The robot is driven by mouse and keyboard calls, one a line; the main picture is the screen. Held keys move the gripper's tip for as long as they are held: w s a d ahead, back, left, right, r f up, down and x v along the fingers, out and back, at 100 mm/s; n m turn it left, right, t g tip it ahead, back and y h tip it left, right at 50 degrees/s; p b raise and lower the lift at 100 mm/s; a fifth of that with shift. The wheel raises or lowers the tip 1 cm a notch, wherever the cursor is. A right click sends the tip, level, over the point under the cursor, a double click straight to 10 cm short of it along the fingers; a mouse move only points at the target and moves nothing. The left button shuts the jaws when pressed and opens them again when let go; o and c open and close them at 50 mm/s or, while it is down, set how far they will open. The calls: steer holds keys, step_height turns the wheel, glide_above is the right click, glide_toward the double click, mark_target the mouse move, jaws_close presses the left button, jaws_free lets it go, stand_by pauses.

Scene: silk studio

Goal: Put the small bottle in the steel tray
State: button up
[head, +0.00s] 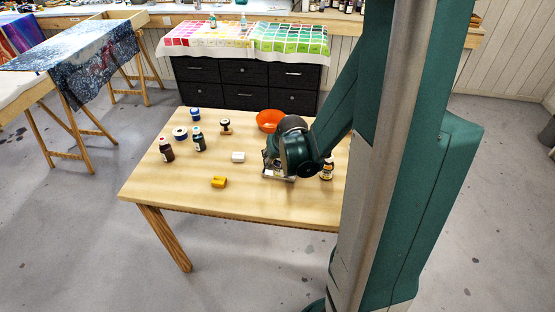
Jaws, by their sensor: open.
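My gripper (273,170) is over the right part of the wooden table, pointing down; its fingers are small and partly hidden by its own dark body. It is open, and I see nothing held in it. A silvery edge, probably the steel tray (288,179), shows just under and beside the gripper, which hides most of it. I cannot tell which is meant.
The front left tabletop is clear.

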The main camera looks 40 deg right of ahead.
steer(key=shift+r, duration=0.1)
steer(key=shift+r, duration=0.15)
steer(key=p+v, duration=0.3)
steer(key=v, duration=0.9)
stand_by(0.5)
stand_by(0.6)
steer(key=s+a+r+n, duration=0.1)
steer(key=s+a+r, duration=0.2)
steer(key=a, duration=0.4)
steer(key=s+a+r+n+t+y, duration=0.1)
steer(key=s+a+r+n, duration=0.1)
steer(key=s+a+r, duration=0.2)
steer(key=s+a+r+n+y, duration=0.1)
steer(key=s+a+r, duration=0.3)
steer(key=a+r, duration=0.3)
steer(key=a, duration=0.5)
steer(key=shift+n+t, duration=0.3)
